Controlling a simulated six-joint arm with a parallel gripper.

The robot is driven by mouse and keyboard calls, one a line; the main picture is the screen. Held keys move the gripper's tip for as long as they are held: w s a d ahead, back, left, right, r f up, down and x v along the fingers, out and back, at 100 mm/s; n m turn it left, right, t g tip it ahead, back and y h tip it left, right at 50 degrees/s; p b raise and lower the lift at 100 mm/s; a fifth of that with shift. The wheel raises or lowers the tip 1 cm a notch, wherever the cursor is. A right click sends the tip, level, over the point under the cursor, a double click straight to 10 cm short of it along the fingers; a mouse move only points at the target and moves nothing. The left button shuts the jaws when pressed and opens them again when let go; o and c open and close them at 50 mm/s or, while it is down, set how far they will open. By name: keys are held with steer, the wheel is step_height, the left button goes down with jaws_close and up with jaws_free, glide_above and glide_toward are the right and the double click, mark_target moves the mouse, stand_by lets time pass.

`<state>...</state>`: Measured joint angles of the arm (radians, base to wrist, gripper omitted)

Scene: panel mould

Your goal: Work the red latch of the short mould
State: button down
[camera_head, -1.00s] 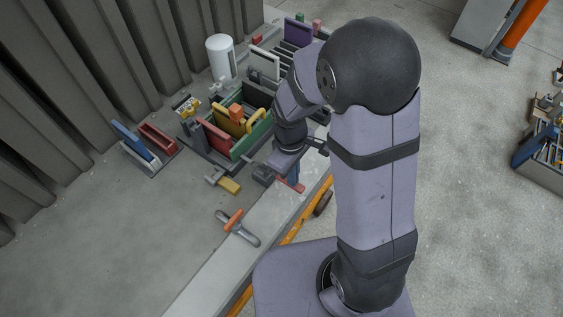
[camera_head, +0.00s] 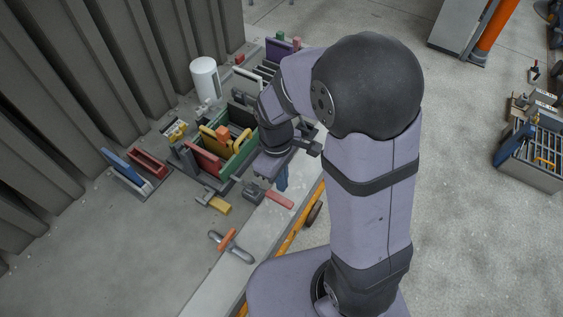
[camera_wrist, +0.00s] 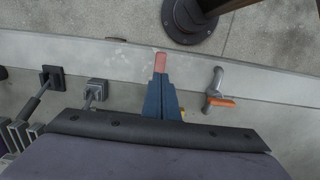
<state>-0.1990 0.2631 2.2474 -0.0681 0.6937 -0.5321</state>
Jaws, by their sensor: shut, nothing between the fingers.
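The red latch handle (camera_head: 279,200) is a flat red bar lying by a small grey block (camera_head: 252,190) near the ledge's edge. In the wrist view the red bar (camera_wrist: 160,62) shows beyond my fingertips, its near part hidden behind them. My gripper (camera_head: 283,184) is over the ledge, its blue fingers pointing down beside the red bar. In the wrist view the fingers (camera_wrist: 163,92) are together with nothing between them. I cannot tell whether the tips touch the bar. The green-walled mould (camera_head: 238,158) with red and yellow panels stands behind; I cannot tell whether it is the short mould.
A grey tool with an orange grip (camera_head: 231,246) lies on the ledge at the front. A yellow-and-grey tool (camera_head: 214,202) lies left of the latch. A white cylinder (camera_head: 205,78) and a rack with blue and red panels (camera_head: 138,165) stand farther back. The near floor at left is bare.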

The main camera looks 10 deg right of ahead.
step_height(320, 180, up, 7)
steer(key=b, duration=0.1)
stand_by(0.3)
stand_by(0.4)
steer(key=s+d+f+m, duration=0.4)
steer(key=s+d+m, duration=0.1)
steer(key=s+m, duration=0.3)
steer(key=shift+f+m+t+y, duration=0.25)
steer(key=shift+m+t+y, duration=0.05)
steer(key=shift+m, duration=0.2)
